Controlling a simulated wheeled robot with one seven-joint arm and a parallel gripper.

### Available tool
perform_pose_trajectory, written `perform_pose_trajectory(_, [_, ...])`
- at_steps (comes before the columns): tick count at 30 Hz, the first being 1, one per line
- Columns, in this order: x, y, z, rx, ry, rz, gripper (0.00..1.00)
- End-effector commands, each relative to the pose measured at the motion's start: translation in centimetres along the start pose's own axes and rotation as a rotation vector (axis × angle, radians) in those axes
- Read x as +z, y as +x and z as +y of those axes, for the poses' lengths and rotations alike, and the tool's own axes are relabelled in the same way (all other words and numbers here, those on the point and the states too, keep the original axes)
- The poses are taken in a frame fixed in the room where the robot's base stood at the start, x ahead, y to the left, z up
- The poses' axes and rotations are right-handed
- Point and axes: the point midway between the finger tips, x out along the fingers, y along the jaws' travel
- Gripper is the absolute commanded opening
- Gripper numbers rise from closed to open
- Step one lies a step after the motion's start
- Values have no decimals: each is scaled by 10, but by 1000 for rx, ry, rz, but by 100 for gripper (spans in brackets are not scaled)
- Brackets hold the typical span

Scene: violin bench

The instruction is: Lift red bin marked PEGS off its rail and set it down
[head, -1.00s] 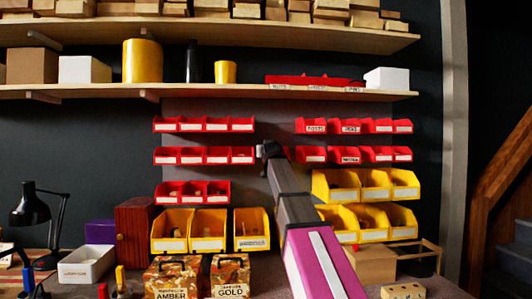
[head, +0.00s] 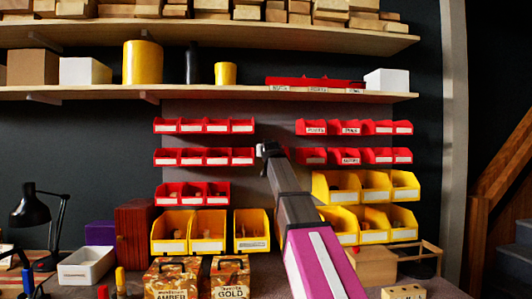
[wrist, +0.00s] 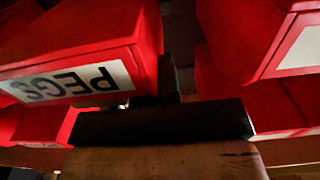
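The red bin marked PEGS (wrist: 75,50) fills the upper left of the wrist view, its white label upside down. It is very close to my gripper. In the head view several red bins have small labels, and I cannot tell for sure which reads PEGS. My gripper (head: 268,149) is in front of the wall panel, in the gap between the left and right groups of red bins. In the wrist view a dark bar (wrist: 165,122) crosses the lower middle, below and beside the PEGS bin. The finger opening is not clear, and no grip on the bin shows.
Another red bin (wrist: 245,35) is close at the right of the wrist view. Yellow bins (head: 345,186) hang below the red rows. A wooden shelf (head: 220,94) runs above. Amber (head: 172,280) and gold (head: 230,278) boxes, a white tray (head: 86,267) and a lamp (head: 40,205) crowd the bench.

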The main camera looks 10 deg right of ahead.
Motion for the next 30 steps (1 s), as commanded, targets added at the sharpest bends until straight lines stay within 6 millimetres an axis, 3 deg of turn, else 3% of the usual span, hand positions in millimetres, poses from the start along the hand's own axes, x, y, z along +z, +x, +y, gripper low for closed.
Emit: perform_pose_trajectory(30, [-8, 0, 0, 0, -1, 2, 0])
